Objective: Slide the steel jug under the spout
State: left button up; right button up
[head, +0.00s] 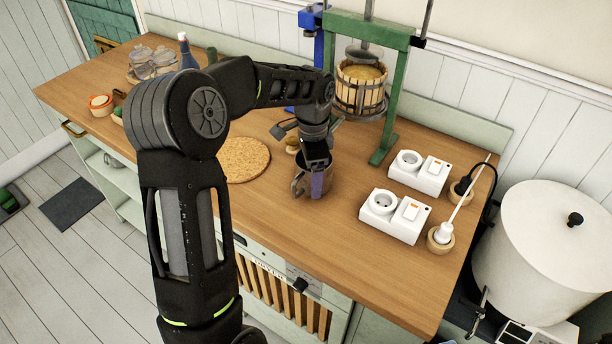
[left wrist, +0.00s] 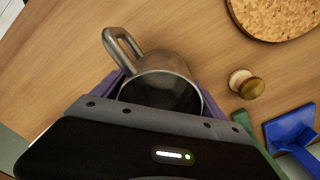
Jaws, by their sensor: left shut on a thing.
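The steel jug (head: 301,183) stands upright on the wooden counter in front of the fruit press (head: 361,88), mostly hidden by my gripper in the head view. In the left wrist view I see the open rim, dark inside and handle of the jug (left wrist: 166,63); the handle points up and left. My left gripper (head: 315,178) is shut on the jug, with a purple finger on each side of its body. The press has a slatted wooden basket above a metal tray (head: 360,116). I cannot make out its spout clearly. My right gripper is in neither view.
A round cork mat (head: 245,159) lies left of the jug. A small wooden knob-like piece (left wrist: 246,84) and the press's blue foot (left wrist: 291,128) are close by. White socket boxes (head: 395,215) stand to the right. Green press legs (head: 385,150) border the space behind.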

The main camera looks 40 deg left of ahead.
pick_arm(q)
jog(key=shift+w+p, duration=0.4)
jog(key=shift+w, duration=0.85)
jog(key=shift+f+b, duration=0.3)
jog(key=shift+f, duration=0.2)
jog(key=o, duration=1.5)
jog(key=shift+o, duration=0.2)
notch_tip(320, 180, up, 8)
jog(key=shift+f+b, duration=0.1)
jog(key=shift+b, duration=0.4)
